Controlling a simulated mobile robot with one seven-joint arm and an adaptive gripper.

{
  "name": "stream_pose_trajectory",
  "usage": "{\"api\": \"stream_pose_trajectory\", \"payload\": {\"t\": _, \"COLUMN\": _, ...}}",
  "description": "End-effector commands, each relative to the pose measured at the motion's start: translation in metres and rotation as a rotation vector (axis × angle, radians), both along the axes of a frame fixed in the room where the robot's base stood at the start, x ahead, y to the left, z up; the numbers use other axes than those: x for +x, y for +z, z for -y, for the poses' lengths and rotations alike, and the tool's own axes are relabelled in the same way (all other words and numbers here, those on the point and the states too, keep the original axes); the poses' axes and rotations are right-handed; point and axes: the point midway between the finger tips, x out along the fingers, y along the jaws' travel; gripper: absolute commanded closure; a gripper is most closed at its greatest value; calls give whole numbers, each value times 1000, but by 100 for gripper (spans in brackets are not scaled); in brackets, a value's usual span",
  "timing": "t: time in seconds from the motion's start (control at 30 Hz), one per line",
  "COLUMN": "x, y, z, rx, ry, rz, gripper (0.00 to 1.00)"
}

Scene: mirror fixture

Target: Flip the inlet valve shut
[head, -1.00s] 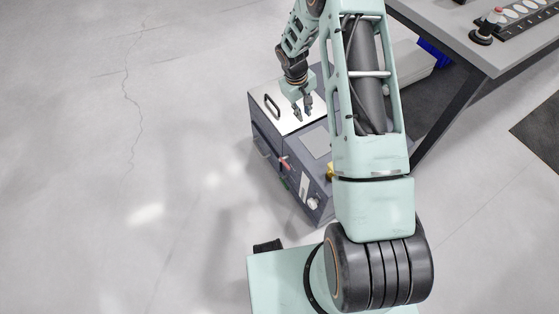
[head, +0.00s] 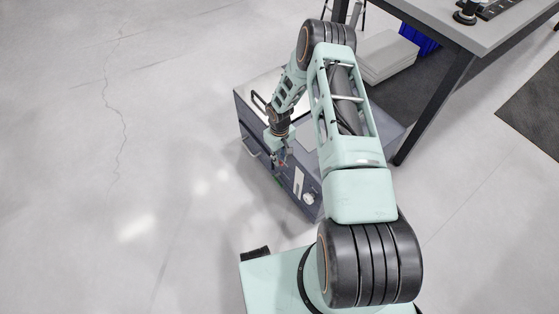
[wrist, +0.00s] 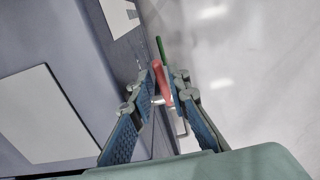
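A dark grey boxy machine (head: 262,158) stands on the floor, with small levers on its front face. In the wrist view a red valve lever (wrist: 161,84) lies between my fingertips, and a green lever (wrist: 160,47) is just beyond it. No readable label shows which is the inlet. In the head view my gripper (head: 281,158) is at the front face, and my arm hides part of the machine's top.
A white knob (head: 309,197) and a pale label are on the front face, right of the levers. A workbench (head: 465,35) stands at the upper right. The floor at left is clear.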

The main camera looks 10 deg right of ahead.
Motion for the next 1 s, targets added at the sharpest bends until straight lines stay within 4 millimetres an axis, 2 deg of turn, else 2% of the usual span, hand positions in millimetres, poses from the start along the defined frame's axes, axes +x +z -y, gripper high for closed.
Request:
{"api": "stream_pose_trajectory", "payload": {"t": 0.13, "x": 0, "y": -12, "z": 0, "rx": 0, "ry": 0, "rz": 1, "gripper": 84}}
{"api": "stream_pose_trajectory", "payload": {"t": 0.43, "x": 0, "y": -13, "z": 0, "rx": -1, "ry": 0, "rz": 1, "gripper": 84}}
{"api": "stream_pose_trajectory", "payload": {"t": 0.6, "x": 0, "y": -13, "z": 0, "rx": -1, "ry": 0, "rz": 1, "gripper": 100}}
{"api": "stream_pose_trajectory", "payload": {"t": 1.0, "x": -2, "y": -16, "z": 1, "rx": 18, "ry": 1, "rz": 47, "gripper": 100}}
